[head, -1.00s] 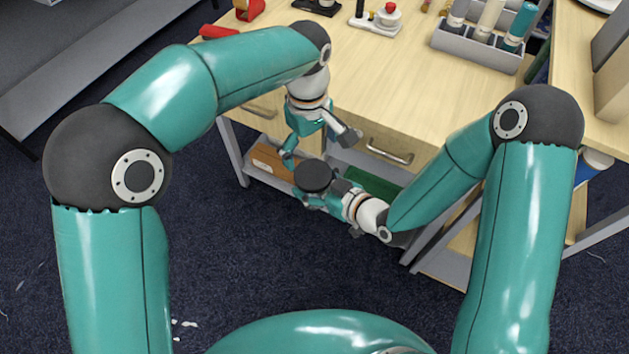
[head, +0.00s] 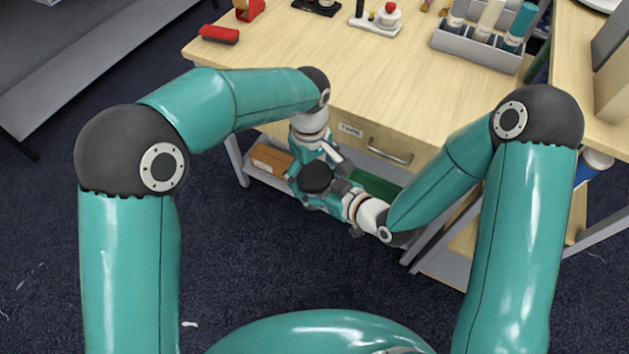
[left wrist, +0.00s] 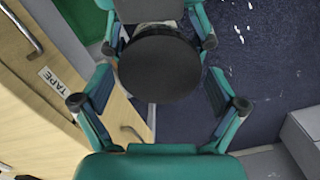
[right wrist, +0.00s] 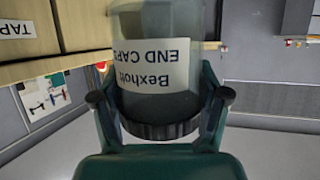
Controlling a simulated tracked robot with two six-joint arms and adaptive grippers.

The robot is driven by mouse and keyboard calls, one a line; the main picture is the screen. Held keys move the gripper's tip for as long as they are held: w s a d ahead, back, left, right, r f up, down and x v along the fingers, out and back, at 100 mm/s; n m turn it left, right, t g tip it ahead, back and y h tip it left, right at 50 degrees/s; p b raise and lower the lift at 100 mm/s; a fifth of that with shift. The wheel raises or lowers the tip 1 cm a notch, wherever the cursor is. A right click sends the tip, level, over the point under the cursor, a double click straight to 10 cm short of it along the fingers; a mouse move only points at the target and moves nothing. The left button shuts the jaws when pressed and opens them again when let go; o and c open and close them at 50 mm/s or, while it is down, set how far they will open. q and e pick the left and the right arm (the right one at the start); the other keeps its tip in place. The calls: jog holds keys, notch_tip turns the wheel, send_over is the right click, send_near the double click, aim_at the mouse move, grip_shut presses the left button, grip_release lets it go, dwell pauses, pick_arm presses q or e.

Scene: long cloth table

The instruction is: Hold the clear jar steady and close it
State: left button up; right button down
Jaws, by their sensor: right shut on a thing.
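The clear jar (right wrist: 150,20) shows in the right wrist view, with a white label reading "Bexholt END CAPS" upside down in the picture. Its ribbed black lid (right wrist: 158,128) is at the jar's mouth; I cannot tell whether it is screwed tight. My right gripper (right wrist: 160,97) is shut on the jar, a finger on each side. The round lid top shows in the head view (head: 316,178) and the left wrist view (left wrist: 160,63). My left gripper (left wrist: 160,104) is open and empty, its fingers spread wider than the lid and close to it.
The wooden table (head: 290,75) with a drawer handle (head: 390,150) is just behind my grippers. A cardboard box (head: 270,159) and a green item (head: 375,186) lie on the low shelf.

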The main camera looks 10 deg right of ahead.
pick_arm(q)
jog(key=c, duration=0.8)
jog(key=m, duration=0.5)
jog(key=shift+m, duration=0.3)
jog(key=m, duration=0.4)
jog(key=o, duration=1)
jog(key=shift+o, duration=0.2)
jog(key=shift+r, duration=2.25)
